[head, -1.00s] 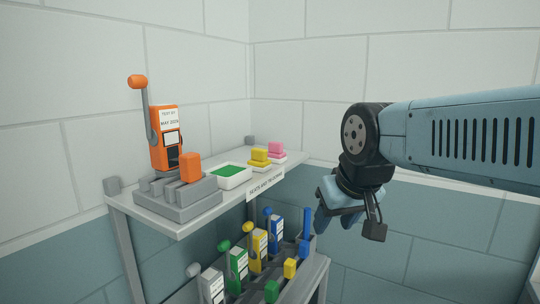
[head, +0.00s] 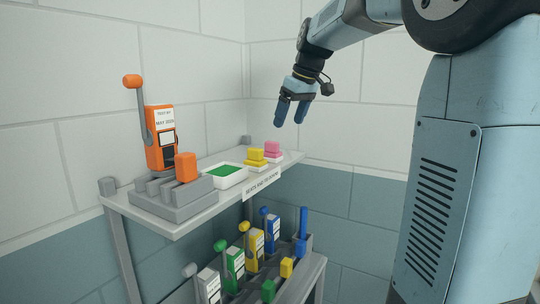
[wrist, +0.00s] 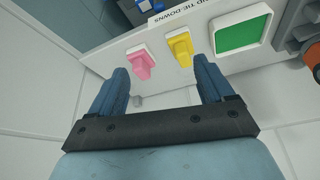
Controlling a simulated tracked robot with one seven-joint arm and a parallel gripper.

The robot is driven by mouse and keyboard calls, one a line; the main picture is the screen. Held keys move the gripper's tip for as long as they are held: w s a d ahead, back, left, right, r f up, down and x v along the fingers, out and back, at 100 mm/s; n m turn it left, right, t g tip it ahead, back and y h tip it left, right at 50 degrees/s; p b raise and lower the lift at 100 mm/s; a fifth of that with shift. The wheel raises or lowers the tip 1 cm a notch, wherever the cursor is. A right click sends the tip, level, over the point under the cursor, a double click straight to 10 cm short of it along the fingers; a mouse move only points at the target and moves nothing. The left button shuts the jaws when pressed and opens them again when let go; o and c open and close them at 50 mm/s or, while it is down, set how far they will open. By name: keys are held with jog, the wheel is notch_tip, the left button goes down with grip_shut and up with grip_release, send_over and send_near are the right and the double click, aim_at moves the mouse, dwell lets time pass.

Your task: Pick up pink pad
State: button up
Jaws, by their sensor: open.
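The pink pad (head: 272,148) sits on a small white base at the right end of the upper shelf, just behind the yellow pad (head: 256,155). In the wrist view the pink pad (wrist: 142,63) shows between and beyond my fingers, nearer the left finger. The yellow pad (wrist: 180,48) lies to its right, nearer the right finger. My gripper (head: 291,126) is open and empty, pointing down above the right end of the shelf, apart from the pads. Both blue fingers of my gripper (wrist: 167,85) show in the wrist view.
The upper shelf (head: 215,208) also holds a green pad in a white tray (head: 226,174) and an orange lever device (head: 160,137) on a grey block. Several coloured levers stand on a lower rack (head: 270,285). Tiled walls close in behind the shelf.

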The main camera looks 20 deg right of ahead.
aim_at(270, 146)
jog(key=w+d+n, duration=0.2)
jog(key=w+n, duration=0.1)
jog(key=w, duration=0.8)
jog(key=shift+g+y, duration=0.3)
jog(key=shift+y, duration=0.1)
jog(key=x, duration=0.7)
jog(key=shift+w+a+f, duration=0.1)
jog(key=shift+a+f, duration=0.15)
jog(key=shift+a, duration=0.1)
jog(key=shift+s+x, duration=0.1)
jog(key=shift+x, duration=1.35)
jog(key=shift+s+x, duration=0.15)
jog(key=shift+x, duration=1.3)
jog(key=shift+c, duration=0.5)
jog(key=c, duration=1)
jog(key=shift+o, duration=0.2)
jog(key=shift+r, duration=0.1)
